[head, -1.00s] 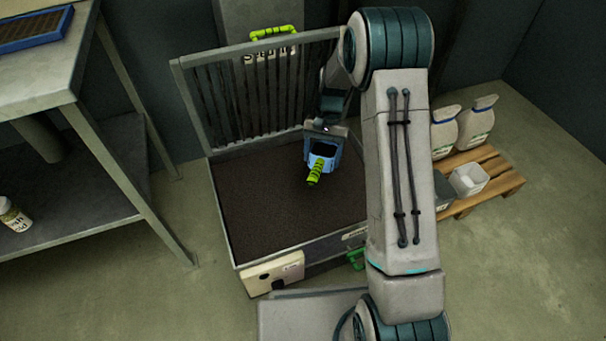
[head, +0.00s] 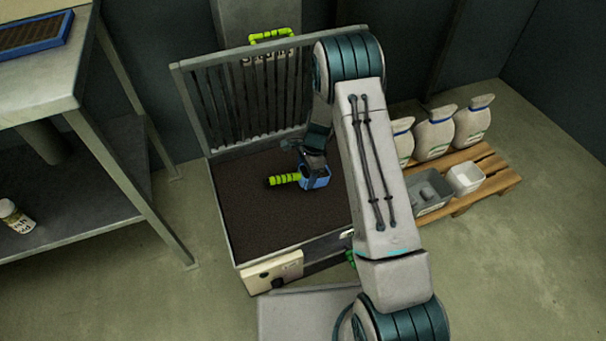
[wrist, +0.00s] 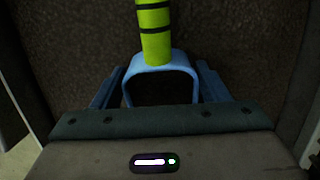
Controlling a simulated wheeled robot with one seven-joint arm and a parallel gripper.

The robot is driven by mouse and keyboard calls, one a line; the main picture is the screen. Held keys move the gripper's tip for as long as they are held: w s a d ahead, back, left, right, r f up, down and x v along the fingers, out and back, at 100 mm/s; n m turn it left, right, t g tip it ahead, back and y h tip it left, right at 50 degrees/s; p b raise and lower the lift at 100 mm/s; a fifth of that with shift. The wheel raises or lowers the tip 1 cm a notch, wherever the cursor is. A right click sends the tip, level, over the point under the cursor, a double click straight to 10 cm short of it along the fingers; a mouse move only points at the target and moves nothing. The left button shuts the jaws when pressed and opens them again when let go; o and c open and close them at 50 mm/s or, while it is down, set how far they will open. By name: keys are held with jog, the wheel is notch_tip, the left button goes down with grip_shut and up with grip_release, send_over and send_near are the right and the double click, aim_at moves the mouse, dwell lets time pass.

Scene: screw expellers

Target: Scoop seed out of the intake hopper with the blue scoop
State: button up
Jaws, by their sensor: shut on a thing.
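The blue scoop (head: 318,181) is over the dark seed in the intake hopper (head: 224,213). Its green handle with black bands points left in the head view. My gripper (head: 314,168) is above the scoop and shut on it. In the wrist view, the scoop's blue loop (wrist: 159,66) and green handle (wrist: 155,32) extend from my gripper (wrist: 159,92), with brown seed behind. I cannot tell whether the scoop touches the seed or whether it holds any. Its bowl is mostly hidden by my gripper.
A slatted grate (head: 245,105) stands upright at the hopper's back. A steel bench (head: 60,88) with a blue-rimmed tray (head: 35,35) is on the left. On the right, a pallet (head: 490,188) bears white sacks (head: 436,134), a grey bin (head: 432,204) and a white tub (head: 465,179).

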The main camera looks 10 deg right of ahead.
jog(key=d+r+h+p, duration=0.1)
jog(key=d+r+p, duration=0.1)
jog(key=r, duration=0.3)
jog(key=w+d+r+h+p, duration=0.1)
jog(key=d+r+p, duration=0.1)
jog(key=r+p, duration=0.2)
jog(key=shift+w+d+r+t+p, duration=0.2)
jog(key=shift+d+r+t+p, duration=0.15)
jog(key=shift+p, duration=0.35)
jog(key=shift+r, duration=0.1)
